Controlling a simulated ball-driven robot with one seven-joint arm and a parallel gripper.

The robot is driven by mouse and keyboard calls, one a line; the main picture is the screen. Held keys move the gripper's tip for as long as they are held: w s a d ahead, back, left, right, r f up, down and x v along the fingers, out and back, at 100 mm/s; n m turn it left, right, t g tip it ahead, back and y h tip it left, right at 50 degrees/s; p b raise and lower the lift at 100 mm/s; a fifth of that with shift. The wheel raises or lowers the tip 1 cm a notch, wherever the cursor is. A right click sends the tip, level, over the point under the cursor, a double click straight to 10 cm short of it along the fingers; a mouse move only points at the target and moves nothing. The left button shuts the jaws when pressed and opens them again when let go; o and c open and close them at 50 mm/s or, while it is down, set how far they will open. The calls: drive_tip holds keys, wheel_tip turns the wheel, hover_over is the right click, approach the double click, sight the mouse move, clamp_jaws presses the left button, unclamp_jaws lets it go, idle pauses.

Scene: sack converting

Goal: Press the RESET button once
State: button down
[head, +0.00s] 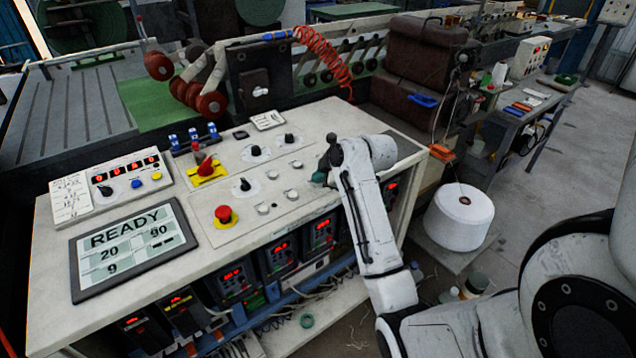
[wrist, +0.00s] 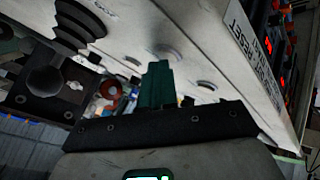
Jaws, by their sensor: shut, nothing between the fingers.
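My gripper (head: 320,178) is over the right part of the pale console top (head: 150,285) in the head view. Its green fingers (wrist: 157,85) are together and empty in the wrist view, pointing toward the panel. Small round grey buttons (head: 292,195) lie on the panel left of the gripper. One round button (wrist: 208,85) shows just right of the fingertips in the wrist view. A white label (wrist: 252,45) at the right edge there has dark lettering that seems to include RESET. I cannot tell which button is RESET or whether the fingers touch anything.
A red mushroom button (head: 224,215), black knobs (head: 245,185) and a red-handled switch on a yellow plate (head: 206,170) stand left of the gripper. The display (head: 130,245) reads READY. A white thread cone (head: 460,215) stands right of the console.

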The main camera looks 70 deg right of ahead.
sight(320, 186)
drive_tip(key=shift+r+p, duration=0.8)
drive_tip(key=shift+r, duration=0.05)
wheel_tip(320, 186, up, 5)
drive_tip(key=p, duration=0.4)
idle(0.8)
